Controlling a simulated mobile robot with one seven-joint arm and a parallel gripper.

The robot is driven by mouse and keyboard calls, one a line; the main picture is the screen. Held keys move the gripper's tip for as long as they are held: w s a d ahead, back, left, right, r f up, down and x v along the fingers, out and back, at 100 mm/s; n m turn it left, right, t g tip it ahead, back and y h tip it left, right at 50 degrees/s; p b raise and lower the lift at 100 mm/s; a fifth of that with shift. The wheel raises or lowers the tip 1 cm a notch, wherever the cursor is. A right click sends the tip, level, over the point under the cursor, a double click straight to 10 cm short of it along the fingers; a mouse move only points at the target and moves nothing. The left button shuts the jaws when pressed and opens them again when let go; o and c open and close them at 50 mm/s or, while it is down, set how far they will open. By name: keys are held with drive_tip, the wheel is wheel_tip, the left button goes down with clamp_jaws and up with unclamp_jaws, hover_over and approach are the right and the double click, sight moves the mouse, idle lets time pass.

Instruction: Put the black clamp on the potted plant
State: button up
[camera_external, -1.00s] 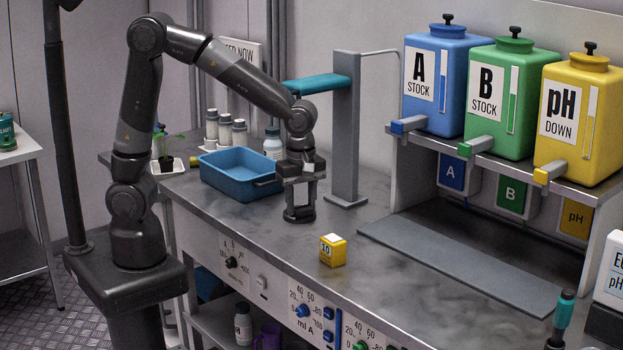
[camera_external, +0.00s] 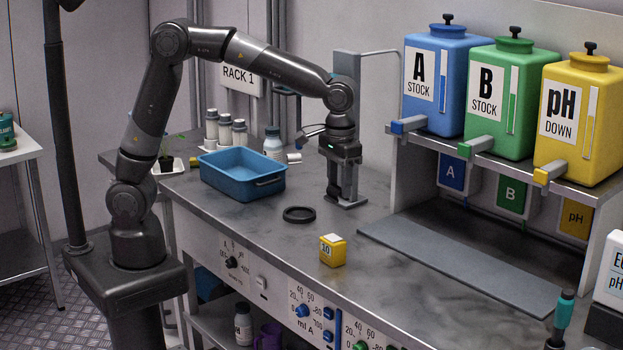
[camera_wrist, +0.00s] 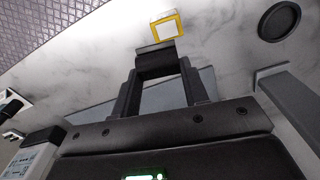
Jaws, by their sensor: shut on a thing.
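My gripper (camera_external: 342,185) points down above the bench, in front of the grey post. In the wrist view my gripper (camera_wrist: 158,75) is shut on a small dark block, which appears to be the black clamp (camera_wrist: 157,65), between its fingertips. The clamp's full shape is hard to make out, and in the external view it blends with the dark fingers. The potted plant (camera_external: 166,161) stands far to the left at the back of the bench, a small green seedling in a dark pot on a white saucer, partly hidden by my arm.
A black round dish (camera_external: 298,214) lies empty on the bench; a yellow cube (camera_external: 332,250) is in front. The grey post (camera_external: 347,120) is close behind my gripper.

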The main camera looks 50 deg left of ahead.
drive_tip(key=d+m, duration=0.1)
drive_tip(key=m, duration=0.1)
drive_tip(key=r+m, duration=0.1)
drive_tip(key=shift+w+d+r+m, duration=0.3)
drive_tip(key=shift+w+d+m, duration=0.05)
drive_tip(key=shift+w+m, duration=0.05)
drive_tip(key=w+a+r+n, duration=0.4)
drive_tip(key=w+a+r, duration=0.3)
drive_tip(key=a+r, duration=0.3)
drive_tip(key=w+a+r+n, duration=0.3)
drive_tip(key=w+a+r, duration=0.5)
drive_tip(key=a+r, duration=0.25)
drive_tip(key=w+a+r+n, duration=0.1)
drive_tip(key=w+a, duration=0.1)
drive_tip(key=a, duration=0.5)
drive_tip(key=w+a+r+n, duration=0.1)
drive_tip(key=w+a+r, duration=0.1)
drive_tip(key=a, duration=0.5)
drive_tip(key=w+a+f+n, duration=0.2)
drive_tip(key=a+f+n, duration=0.65)
drive_tip(key=a, duration=0.55)
drive_tip(key=n, duration=2.4)
hover_over(164, 159)
wheel_tip(164, 159, down, 29)
drive_tip(key=shift+r, duration=0.1)
drive_tip(key=shift+f, duration=2.05)
